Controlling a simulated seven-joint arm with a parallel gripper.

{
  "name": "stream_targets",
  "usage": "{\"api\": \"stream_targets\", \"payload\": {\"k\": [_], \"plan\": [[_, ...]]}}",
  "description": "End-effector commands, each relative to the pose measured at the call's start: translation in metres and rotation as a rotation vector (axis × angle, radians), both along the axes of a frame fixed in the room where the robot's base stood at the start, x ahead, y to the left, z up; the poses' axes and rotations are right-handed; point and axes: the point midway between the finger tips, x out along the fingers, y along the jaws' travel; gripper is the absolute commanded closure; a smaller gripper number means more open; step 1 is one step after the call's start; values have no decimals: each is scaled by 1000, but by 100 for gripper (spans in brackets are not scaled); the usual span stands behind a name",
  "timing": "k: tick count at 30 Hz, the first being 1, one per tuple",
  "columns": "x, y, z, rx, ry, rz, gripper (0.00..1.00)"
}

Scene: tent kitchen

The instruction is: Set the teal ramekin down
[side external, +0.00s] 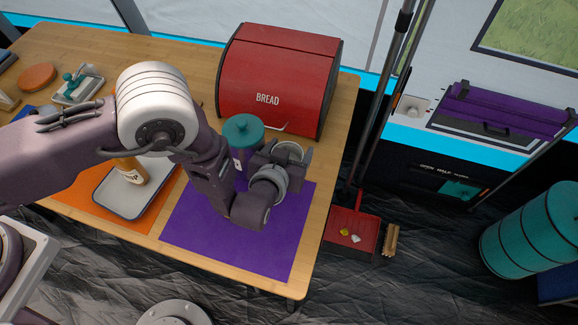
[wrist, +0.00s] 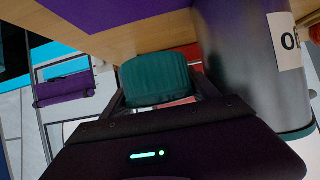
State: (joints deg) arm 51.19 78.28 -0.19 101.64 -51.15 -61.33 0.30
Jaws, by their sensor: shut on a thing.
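The teal ramekin (wrist: 155,78) is ribbed and sits between the fingers of my gripper (wrist: 158,92) in the wrist view. My gripper is shut on it. In the side external view, my gripper (side external: 284,160) is at the right, near the far right corner of the purple mat (side external: 240,228). A pale round opening, likely the inside of the ramekin (side external: 288,151), shows there between the fingers. The arm hides most of the ramekin's side, and I cannot tell its height above the table.
A labelled canister with a teal lid (side external: 243,130) stands close left of my gripper; its grey body is near in the wrist view (wrist: 245,60). A red bread box (side external: 280,75) stands behind. A tray (side external: 120,200) with a bottle lies left. The mat's front is clear.

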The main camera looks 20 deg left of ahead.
Motion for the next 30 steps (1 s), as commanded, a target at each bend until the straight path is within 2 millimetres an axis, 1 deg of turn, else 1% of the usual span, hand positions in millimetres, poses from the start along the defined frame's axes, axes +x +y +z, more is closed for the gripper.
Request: {"api": "stream_targets", "payload": {"k": [6,9,20,21,22,30], "plan": [[1,0,-41,-2,-2,1,77],[1,0,-53,-3,-3,1,77],[2,0,-57,-3,-5,1,77],[2,0,-57,-3,-5,1,27],[2,0,-57,-3,-5,1,21],[2,0,-55,-3,-5,1,21]]}}
